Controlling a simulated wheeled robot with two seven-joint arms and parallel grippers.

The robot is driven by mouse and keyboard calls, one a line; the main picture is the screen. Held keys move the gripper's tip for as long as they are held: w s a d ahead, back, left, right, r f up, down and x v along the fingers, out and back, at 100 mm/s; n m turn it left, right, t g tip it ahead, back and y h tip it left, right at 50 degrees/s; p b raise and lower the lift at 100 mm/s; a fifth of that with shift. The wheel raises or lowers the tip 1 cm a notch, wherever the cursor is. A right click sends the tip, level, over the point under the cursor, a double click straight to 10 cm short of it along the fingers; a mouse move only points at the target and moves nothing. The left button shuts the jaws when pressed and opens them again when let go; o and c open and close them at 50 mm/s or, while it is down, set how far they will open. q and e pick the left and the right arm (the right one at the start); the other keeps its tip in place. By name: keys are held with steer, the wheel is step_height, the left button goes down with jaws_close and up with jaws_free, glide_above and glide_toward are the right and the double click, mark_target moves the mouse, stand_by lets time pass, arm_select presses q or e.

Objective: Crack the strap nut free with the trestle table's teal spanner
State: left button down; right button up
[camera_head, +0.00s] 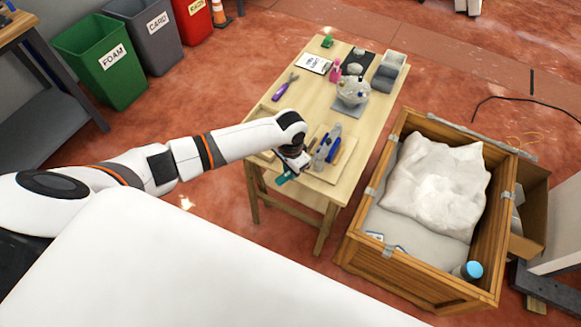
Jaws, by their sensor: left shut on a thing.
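The trestle table (310,108) is light wood and stands in the middle of the view. My left gripper (290,170) is over its near edge, pointing down and shut on a teal tool (281,180), which looks like the teal spanner. Most of the tool is hidden by the gripper, and its end sticks out at the table's edge. The strap nut cannot be made out. A wooden crate (413,277) with grey metal fittings stands to the right, with a grey strap-like bar (468,131) along its far rim. My right gripper is not in view.
Blue-handled pliers (333,139) lie on a board beside the gripper. A purple-handled tool (281,89), clipboard (314,63), glass bowl (352,91) and grey bin (385,78) are farther back. The crate holds a white sack (440,185) and blue-capped item (471,269).

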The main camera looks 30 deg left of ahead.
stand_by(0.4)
arm_select(q)
steer(key=shift+f+b, duration=0.7)
steer(key=shift+f, duration=0.55)
steer(key=shift+d, duration=0.1)
stand_by(0.4)
steer(key=shift+s+d+r+n+p, duration=0.1)
steer(key=shift+d+n+p, duration=0.2)
steer(key=shift+p, duration=0.2)
steer(key=shift+s+d+n+p, duration=0.3)
steer(key=shift+d+n+p, duration=0.45)
steer(key=shift+n+p, duration=0.05)
steer(key=shift+d, duration=0.1)
